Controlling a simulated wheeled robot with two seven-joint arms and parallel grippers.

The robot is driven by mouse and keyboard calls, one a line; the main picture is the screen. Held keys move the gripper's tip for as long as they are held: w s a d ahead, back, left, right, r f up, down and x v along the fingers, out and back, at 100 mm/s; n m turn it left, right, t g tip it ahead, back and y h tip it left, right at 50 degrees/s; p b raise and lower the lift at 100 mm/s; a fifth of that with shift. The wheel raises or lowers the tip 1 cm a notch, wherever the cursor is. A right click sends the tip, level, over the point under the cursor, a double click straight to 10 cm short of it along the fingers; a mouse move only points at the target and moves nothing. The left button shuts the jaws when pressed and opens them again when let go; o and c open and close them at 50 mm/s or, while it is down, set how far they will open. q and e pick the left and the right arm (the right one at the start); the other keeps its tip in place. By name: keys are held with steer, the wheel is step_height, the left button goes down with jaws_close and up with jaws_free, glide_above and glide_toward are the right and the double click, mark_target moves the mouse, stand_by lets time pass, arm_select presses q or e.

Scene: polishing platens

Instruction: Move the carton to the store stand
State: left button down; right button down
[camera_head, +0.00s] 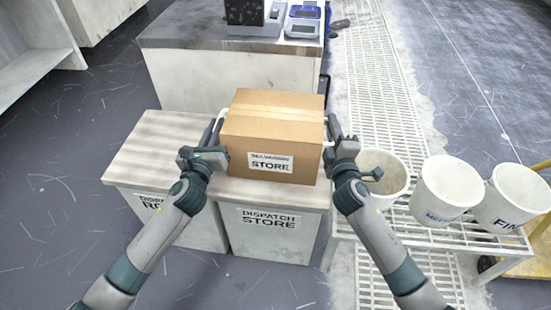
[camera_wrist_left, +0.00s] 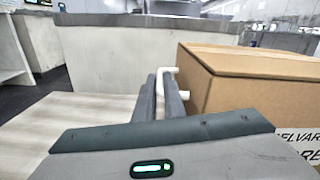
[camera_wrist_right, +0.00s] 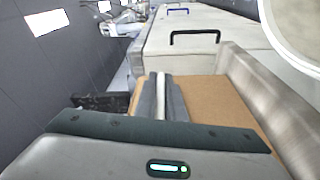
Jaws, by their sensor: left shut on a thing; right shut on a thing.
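The brown carton (camera_head: 272,135), labelled STORE, sits upright between my two grippers, over the top of the stand labelled DISPATCH STORE (camera_head: 268,222). I cannot tell whether its base touches the stand. My left gripper (camera_head: 214,130) is shut on the white handle at the carton's left side; the left wrist view shows the fingers around this handle (camera_wrist_left: 160,92). My right gripper (camera_head: 333,128) is shut on the handle at the right side; the right wrist view shows a white bar (camera_wrist_right: 160,95) between its fingers, beside the carton (camera_wrist_right: 222,112). The carton hides the stand's back part.
A second stand (camera_head: 150,150), with a partly hidden DISPATCH label, adjoins on the left, its top bare. A grey-topped counter (camera_head: 185,35) with devices stands behind. Three white buckets (camera_head: 446,190) stand on a slatted rack at right, the nearest close to my right gripper.

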arm_select(q)
steer(key=c, duration=1.8)
jaws_free()
steer(key=shift+s, duration=0.1)
steer(key=shift+c, duration=0.2)
arm_select(e)
steer(key=c, duration=1.8)
jaws_free()
steer(key=shift+s, duration=0.1)
steer(key=shift+c, duration=0.2)
arm_select(q)
steer(key=shift+s, duration=0.1)
steer(key=s+a, duration=0.2)
steer(key=s, duration=0.9)
steer(key=shift+s, duration=0.3)
arm_select(e)
steer(key=shift+s, duration=0.1)
steer(key=s, duration=1.1)
steer(key=shift+s+d+f, duration=0.25)
steer(key=shift+s+f, duration=0.05)
steer(key=shift+s, duration=0.05)
arm_select(q)
steer(key=shift+f, duration=0.1)
